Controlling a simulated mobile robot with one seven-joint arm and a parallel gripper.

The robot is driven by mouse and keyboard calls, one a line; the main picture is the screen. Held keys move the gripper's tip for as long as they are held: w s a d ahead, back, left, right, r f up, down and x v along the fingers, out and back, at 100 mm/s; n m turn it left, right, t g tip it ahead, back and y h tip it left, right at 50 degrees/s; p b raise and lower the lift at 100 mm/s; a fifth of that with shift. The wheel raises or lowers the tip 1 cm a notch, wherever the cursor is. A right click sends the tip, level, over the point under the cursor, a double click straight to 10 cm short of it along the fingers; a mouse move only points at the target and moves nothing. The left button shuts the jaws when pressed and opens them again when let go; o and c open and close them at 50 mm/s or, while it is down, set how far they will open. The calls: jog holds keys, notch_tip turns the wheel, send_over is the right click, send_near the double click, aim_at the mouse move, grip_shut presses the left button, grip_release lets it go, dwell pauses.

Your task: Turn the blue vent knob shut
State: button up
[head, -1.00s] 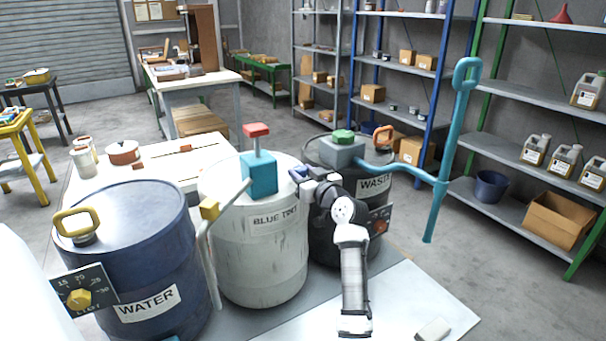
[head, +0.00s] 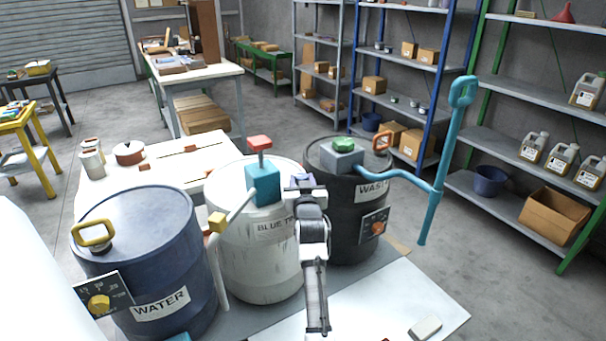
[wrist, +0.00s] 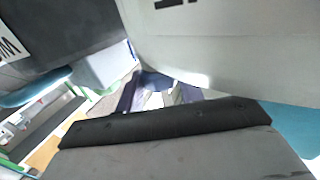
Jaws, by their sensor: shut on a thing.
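The blue vent knob (head: 303,180) is on top of the white BLUE TINT drum (head: 262,260), near its right rim. Only a little blue-violet shows past my gripper (head: 304,187), which reaches it from the front. In the wrist view, blue-violet parts (wrist: 152,78) show beyond my gripper's dark edge, beside the white drum wall. My gripper is shut on the knob. The jaws hide most of the knob, so its exact angle cannot be told.
A teal pump block (head: 263,185) with a red top stands left of my gripper. The black WASTE drum (head: 345,225) is close on the right, with a teal pipe (head: 435,195) beyond. The blue WATER drum (head: 150,260) is at left.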

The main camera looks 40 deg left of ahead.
jog(key=shift+s+m+t+h+p, duration=0.1)
jog(key=shift+m+t+h+p, duration=0.3)
jog(key=shift+m+t+h, duration=0.25)
jog(key=o, duration=1)
jog(key=b+v, duration=0.3)
jog(key=v, duration=1)
jog(key=shift+s+d+b, duration=0.25)
jog(key=shift+s+b, duration=0.05)
jog(key=shift+r, duration=0.1)
